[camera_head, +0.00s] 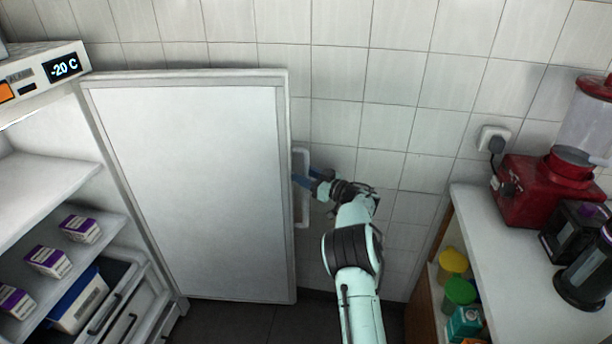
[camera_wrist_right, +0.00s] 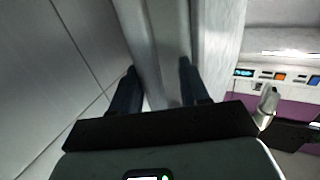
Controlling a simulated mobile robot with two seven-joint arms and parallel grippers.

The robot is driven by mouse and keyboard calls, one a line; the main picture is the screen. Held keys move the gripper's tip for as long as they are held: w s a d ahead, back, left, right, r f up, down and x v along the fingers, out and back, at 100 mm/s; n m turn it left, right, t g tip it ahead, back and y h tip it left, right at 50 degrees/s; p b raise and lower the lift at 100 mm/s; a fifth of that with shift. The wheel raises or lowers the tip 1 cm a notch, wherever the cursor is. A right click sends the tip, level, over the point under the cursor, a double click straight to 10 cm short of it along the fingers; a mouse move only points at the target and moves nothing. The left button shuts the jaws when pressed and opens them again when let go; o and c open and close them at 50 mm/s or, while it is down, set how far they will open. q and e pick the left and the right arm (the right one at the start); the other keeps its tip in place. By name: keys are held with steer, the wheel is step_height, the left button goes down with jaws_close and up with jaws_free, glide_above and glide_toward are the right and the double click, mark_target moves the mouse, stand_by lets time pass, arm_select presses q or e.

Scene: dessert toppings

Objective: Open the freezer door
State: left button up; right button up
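The freezer door (camera_head: 190,190) stands wide open, swung out to the right of the freezer. Its white handle (camera_head: 302,215) is a vertical bar on the door's right side. My right gripper (camera_head: 308,178) is at the handle, its two dark fingers apart. In the right wrist view, the fingers of my right gripper (camera_wrist_right: 158,85) reach toward the pale handle and door edge, with a gap between them. Firm contact cannot be made out.
The freezer interior at the left has shelves (camera_head: 40,190) with several small boxes and a bin (camera_head: 80,300). A tiled wall (camera_head: 400,90) is behind the door. At the right, a counter (camera_head: 480,215) carries a red blender (camera_head: 540,185), with several jars below.

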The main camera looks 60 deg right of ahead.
arm_select(q)
steer(key=shift+s+d+r+p, duration=0.2)
steer(key=shift+s+r+p, duration=0.15)
steer(key=shift+s+r, duration=0.15)
arm_select(e)
steer(key=s+a, duration=0.2)
steer(key=s, duration=1.1)
steer(key=shift+a, duration=0.2)
